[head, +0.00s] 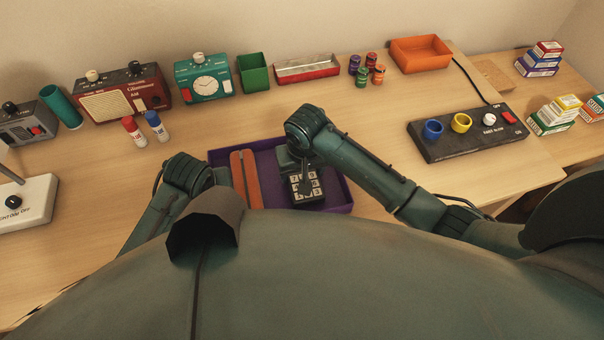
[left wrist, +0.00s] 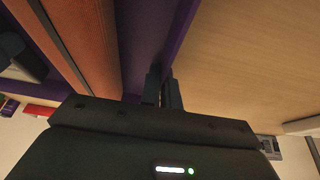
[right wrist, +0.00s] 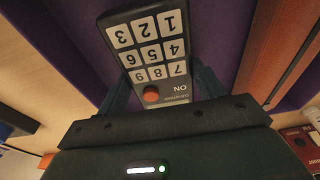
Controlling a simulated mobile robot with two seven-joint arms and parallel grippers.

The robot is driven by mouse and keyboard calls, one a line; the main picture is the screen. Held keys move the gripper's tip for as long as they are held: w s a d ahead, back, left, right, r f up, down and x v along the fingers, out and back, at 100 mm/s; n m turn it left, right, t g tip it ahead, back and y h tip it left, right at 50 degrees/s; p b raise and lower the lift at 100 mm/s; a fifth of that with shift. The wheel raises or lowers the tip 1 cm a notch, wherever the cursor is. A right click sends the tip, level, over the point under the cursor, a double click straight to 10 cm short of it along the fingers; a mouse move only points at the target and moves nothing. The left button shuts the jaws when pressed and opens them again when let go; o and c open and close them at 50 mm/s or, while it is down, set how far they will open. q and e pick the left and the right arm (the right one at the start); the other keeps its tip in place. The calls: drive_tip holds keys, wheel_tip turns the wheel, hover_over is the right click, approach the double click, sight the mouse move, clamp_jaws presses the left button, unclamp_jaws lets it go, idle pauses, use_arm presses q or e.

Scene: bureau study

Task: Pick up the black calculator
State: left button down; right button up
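The black calculator (head: 305,188) lies in the purple tray (head: 341,190), with white number keys. In the right wrist view the calculator (right wrist: 150,50) shows its keys and an orange button; its near end is partly hidden by my gripper. My right gripper (right wrist: 162,92) is over it, its fingers spread on either side of the calculator; I cannot tell whether they touch it. In the head view my right wrist hides part of this. My left gripper (left wrist: 162,85) is at the tray's left edge, its fingers close together on the purple wall.
An orange-brown bar (head: 246,180) lies in the tray left of the calculator. A black panel (head: 468,132) with blue and yellow cups stands to the right. Red and blue-capped glue sticks (head: 145,128), radios, a clock and boxes line the back. Desk between tray and panel is partly clear.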

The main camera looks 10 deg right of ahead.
drive_tip(key=c, duration=0.6)
wheel_tip(320, 180, up, 10)
drive_tip(key=shift+r, duration=0.1)
use_arm(q)
drive_tip(key=c, duration=2.1)
unclamp_jaws()
drive_tip(key=o, duration=0.5)
drive_tip(key=shift+o, duration=0.2)
drive_tip(key=shift+r, duration=0.1)
